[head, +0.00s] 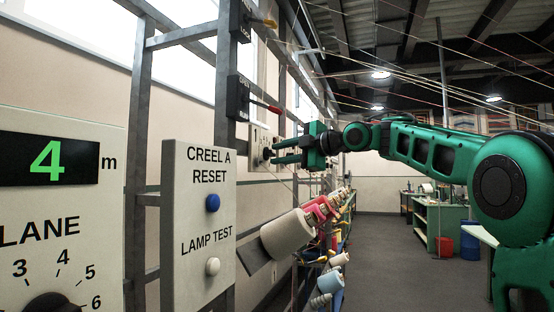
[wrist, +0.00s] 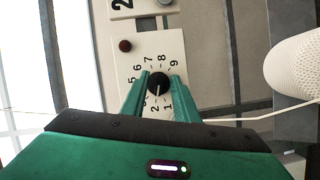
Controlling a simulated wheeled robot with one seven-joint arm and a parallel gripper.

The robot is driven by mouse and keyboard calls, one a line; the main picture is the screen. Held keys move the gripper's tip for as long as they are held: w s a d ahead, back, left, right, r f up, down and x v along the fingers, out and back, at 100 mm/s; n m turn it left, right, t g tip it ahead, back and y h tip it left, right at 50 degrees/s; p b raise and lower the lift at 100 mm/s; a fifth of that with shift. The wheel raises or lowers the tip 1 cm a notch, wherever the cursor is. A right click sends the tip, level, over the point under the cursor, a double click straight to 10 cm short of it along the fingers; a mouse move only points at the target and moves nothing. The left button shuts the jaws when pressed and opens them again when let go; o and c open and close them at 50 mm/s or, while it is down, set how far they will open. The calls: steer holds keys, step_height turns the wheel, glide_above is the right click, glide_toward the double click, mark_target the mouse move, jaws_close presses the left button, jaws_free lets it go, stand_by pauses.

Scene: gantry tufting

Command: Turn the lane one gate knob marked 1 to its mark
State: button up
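The gate knob (wrist: 158,84) is black and round, on a pale plate (wrist: 125,75) with a ring of digits running from 1 to 9 in the wrist view. A light pointer line on it points toward the 1 and 2 side; the exact reading is too small to tell. In the head view the knob (head: 266,154) is small, at my fingertips. My gripper (head: 275,152) is open, pointing left at the plate. In the wrist view its two green fingers (wrist: 157,92) stand one on each side of the knob; I cannot tell whether they touch it.
A dark red round piece (wrist: 125,45) sits on the plate. A white yarn cone (head: 287,234) is below my gripper. A panel with a blue button (head: 213,203) stands nearer.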

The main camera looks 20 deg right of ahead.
steer(key=shift+w+a, duration=0.2)
steer(key=shift+w, duration=0.05)
jaws_close()
steer(key=m+g, duration=0.1)
steer(key=m, duration=0.1)
steer(key=m+g, duration=0.1)
steer(key=m, duration=0.2)
steer(key=shift+w+d+g, duration=0.1)
steer(key=shift+d+g, duration=0.05)
steer(key=shift+g, duration=0.25)
steer(key=m+g, duration=0.1)
steer(key=m+g+y, duration=0.1)
steer(key=m, duration=0.1)
steer(key=shift+r+m, duration=0.2)
steer(key=shift+m, duration=0.1)
steer(key=shift+r, duration=0.1)
stand_by(0.3)
